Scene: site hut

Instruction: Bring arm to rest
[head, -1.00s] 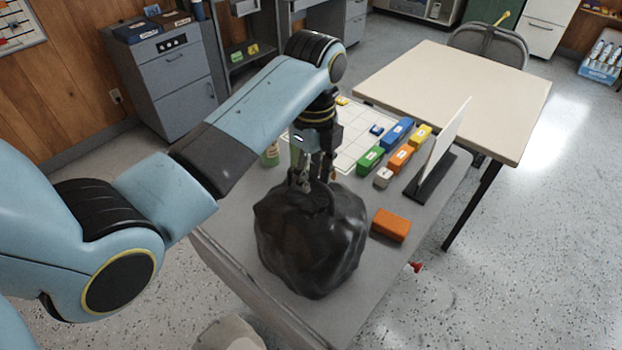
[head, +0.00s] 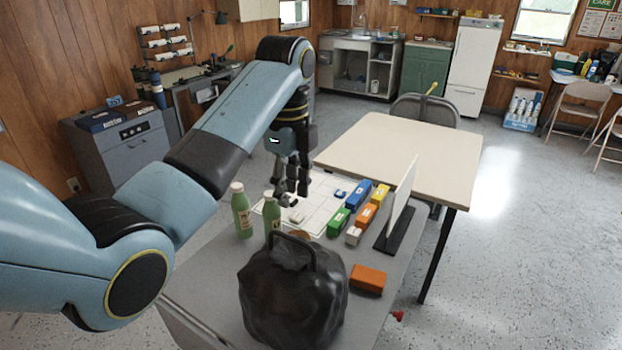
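My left arm reaches in from the left, and my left gripper (head: 292,190) hangs with its fingers pointing down above the far part of the grey table (head: 205,285). The fingers look apart, with nothing between them. A black bag (head: 292,300) with an upright loop handle stands at the near side of this table. In the picture the gripper is above and behind the handle, clear of it. My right gripper is not in view.
Two green bottles (head: 241,212) stand left of the gripper. A white grid sheet (head: 325,190), several coloured blocks, an orange block (head: 368,279) and an upright white panel (head: 401,205) lie to the right. A beige table (head: 410,150) stands behind.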

